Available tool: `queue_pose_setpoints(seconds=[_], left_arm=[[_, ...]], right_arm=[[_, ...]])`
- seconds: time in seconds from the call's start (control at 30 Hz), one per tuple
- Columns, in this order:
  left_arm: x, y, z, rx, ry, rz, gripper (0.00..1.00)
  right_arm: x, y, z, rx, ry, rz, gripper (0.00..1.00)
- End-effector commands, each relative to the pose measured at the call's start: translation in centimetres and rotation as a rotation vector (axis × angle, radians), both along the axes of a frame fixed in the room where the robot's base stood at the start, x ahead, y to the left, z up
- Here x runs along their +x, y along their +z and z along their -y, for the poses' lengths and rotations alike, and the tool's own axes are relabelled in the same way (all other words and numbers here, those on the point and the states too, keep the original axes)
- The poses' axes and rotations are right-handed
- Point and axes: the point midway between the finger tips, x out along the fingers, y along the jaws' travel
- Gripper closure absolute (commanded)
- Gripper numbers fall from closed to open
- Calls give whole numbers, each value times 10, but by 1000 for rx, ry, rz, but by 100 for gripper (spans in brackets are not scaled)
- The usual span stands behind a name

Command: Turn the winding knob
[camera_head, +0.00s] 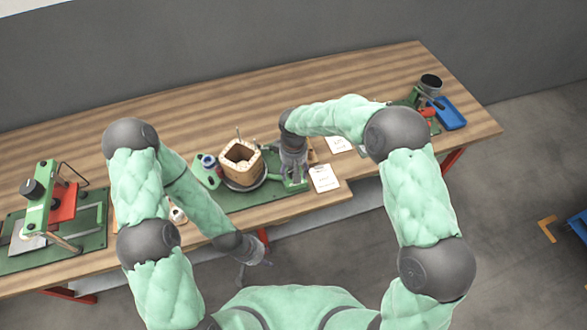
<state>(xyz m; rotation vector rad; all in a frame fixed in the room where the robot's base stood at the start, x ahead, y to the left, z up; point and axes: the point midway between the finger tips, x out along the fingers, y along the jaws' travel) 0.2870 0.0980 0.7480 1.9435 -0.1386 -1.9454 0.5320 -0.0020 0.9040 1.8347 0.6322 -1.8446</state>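The winding machine has a green base (221,201) on the wooden table. A square wooden coil former (239,153) stands upright on its round dark plate. My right gripper (293,178) points down at the right end of the base, at a green bracket (296,184). I cannot make out the winding knob, and the gripper covers part of this spot. Whether its fingers are open or shut on something is unclear. My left gripper (254,273) hangs by the table's front edge, away from the machine. Its thin fingers look spread and empty.
A green press-like fixture (38,216) with a red part stands at the left. White cards (323,178) lie right of the machine. A blue tray (451,113) and a dark cup (431,83) are at the far right. The back of the table (215,112) is clear.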

Motion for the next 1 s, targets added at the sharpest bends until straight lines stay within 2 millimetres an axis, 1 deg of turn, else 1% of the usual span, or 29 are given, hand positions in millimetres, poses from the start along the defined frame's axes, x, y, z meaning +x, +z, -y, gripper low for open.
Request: queue_pose_setpoints(seconds=[0.2, 0.33, 0.47, 0.7, 0.9, 1.0], left_arm=[[0, 0, 0, 0, 0, 0, 60], [0, 0, 0, 0, 0, 0, 60], [0, 0, 0, 0, 0, 0, 60], [0, 0, 0, 0, 0, 0, 60], [0, 0, 0, 0, 0, 0, 60], [0, 0, 0, 0, 0, 0, 60]], right_arm=[[1, 3, 0, 2, -1, 4, 37], [2, 13, -1, 2, -1, 6, 37], [2, 36, 0, 3, -1, 8, 37], [2, 83, 0, 1, -1, 5, 37], [1, 110, 0, 1, 0, 3, 37], [1, 117, 0, 1, 0, 3, 37]])
